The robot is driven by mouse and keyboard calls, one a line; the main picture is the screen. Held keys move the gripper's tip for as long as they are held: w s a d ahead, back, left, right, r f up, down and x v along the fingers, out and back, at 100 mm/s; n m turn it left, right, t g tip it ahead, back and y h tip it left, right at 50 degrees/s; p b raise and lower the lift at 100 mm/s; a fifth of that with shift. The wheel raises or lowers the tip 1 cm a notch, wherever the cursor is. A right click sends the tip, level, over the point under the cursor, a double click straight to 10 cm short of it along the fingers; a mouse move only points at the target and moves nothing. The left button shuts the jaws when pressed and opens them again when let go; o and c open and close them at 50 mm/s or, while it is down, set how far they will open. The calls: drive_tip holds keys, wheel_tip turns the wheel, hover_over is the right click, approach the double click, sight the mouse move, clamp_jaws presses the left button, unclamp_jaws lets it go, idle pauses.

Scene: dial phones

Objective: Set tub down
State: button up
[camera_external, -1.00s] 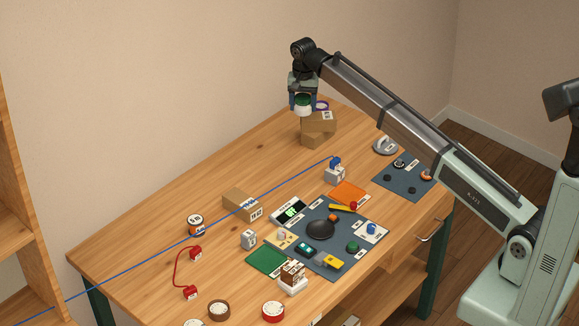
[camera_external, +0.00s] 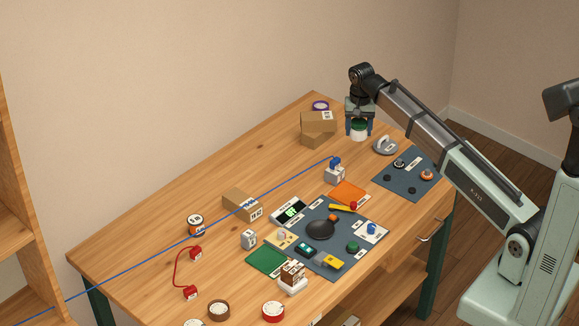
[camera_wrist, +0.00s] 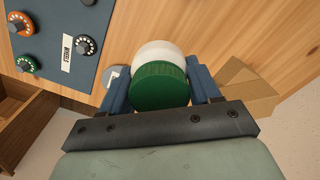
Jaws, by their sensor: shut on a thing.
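The tub is white with a green lid. In the external view the tub (camera_external: 359,134) is upright between the fingers of my gripper (camera_external: 359,126), near the far right edge of the table, between the cardboard boxes and the grey weight. In the wrist view the tub (camera_wrist: 160,80) shows its green top between the two blue fingers of my gripper (camera_wrist: 160,88), which is shut on it. I cannot tell whether the tub's base touches the wood.
A grey weight (camera_external: 386,146) is close on the right. A dark mat (camera_external: 400,184) with dials lies in front. Bare wood (camera_external: 285,165) is left of the boxes.

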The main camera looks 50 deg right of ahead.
sight(356, 162)
drive_tip(key=shift+f, duration=5.25)
drive_tip(key=shift+f, duration=0.1)
drive_tip(key=o, duration=1.1)
drive_tip(key=shift+o, duration=0.2)
wheel_tip(356, 162, up, 12)
drive_tip(key=shift+r, duration=0.15)
